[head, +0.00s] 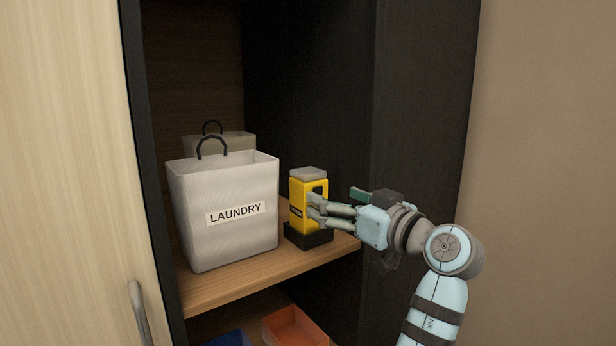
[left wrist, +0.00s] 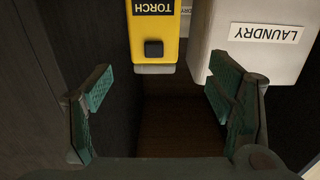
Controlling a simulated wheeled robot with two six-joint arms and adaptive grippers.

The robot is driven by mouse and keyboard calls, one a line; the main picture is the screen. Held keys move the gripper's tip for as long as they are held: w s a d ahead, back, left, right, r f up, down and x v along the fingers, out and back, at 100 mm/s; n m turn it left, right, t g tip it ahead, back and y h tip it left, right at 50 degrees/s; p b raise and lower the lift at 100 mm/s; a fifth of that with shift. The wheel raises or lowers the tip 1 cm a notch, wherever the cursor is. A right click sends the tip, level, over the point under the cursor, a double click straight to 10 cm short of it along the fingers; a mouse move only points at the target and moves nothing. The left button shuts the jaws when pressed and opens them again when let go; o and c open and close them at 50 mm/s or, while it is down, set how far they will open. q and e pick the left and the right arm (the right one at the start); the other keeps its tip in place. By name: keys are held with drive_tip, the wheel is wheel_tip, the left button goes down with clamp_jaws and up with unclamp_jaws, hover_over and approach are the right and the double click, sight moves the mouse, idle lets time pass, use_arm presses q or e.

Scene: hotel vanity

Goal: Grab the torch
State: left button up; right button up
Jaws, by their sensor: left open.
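The torch (head: 309,186) is a yellow, upright block with a grey top, standing in a black base (head: 308,236) on the wooden shelf of the closet. My left gripper (head: 316,208) is level with the torch's body, its fingertips overlapping the torch's right side in the head view. In the left wrist view the torch (left wrist: 152,22) appears upside down, with its TORCH label and a black square button. The two green-padded fingers are spread apart with a gap on either side of it, and nothing is gripped. My right gripper is not in view.
A white laundry bag (head: 222,240) stands left of the torch, also close by in the left wrist view (left wrist: 262,58). Another bag (head: 232,143) is behind it. The dark closet side wall (head: 425,120) is at the right. An orange bin (head: 290,325) lies below the shelf.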

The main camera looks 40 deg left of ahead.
sight(316, 187)
use_arm(q)
drive_tip(key=x, duration=0.3)
drive_tip(key=p+x, duration=0.1)
drive_tip(key=x, duration=0.2)
drive_tip(key=p+x, duration=0.1)
drive_tip(key=x, duration=0.3)
drive_tip(key=shift+w+d+r, duration=0.1)
drive_tip(key=shift+w+r, duration=0.05)
drive_tip(key=shift+w, duration=0.2)
drive_tip(key=shift+a, duration=0.3)
drive_tip(key=shift+d, duration=0.2)
drive_tip(key=c, duration=1.4)
drive_tip(key=shift+a, duration=0.1)
drive_tip(key=shift+c, duration=0.2)
